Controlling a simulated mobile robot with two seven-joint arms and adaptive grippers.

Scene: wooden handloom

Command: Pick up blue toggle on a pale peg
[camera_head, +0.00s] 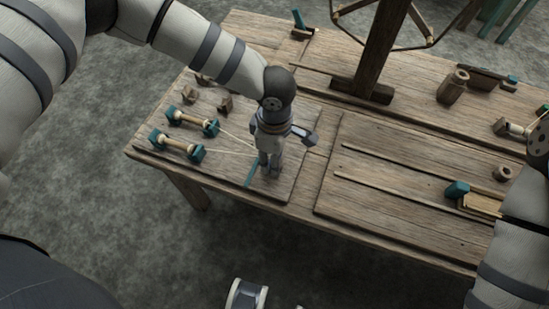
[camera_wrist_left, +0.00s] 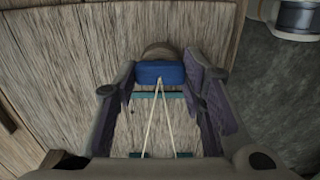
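The blue toggle (camera_wrist_left: 160,72) shows in the left wrist view between the fingertips of my left gripper (camera_wrist_left: 161,80), with pale cords running from its middle. A round brownish peg end (camera_wrist_left: 158,50) shows just beyond it; whether the toggle still rests on it is unclear. The two fingers lie along the toggle's ends, very near or touching; I cannot tell whether they press on it. In the head view my left gripper (camera_head: 268,168) points down over the table's left board and hides the toggle and peg.
Two teal-ended bobbins (camera_head: 176,146) lie left of my gripper, with pale cords towards it. Small brown blocks (camera_head: 224,103) stand behind them. A wooden upright (camera_head: 382,50) rises behind right. Slatted boards (camera_head: 410,170) lie to the right. The table's front edge is close.

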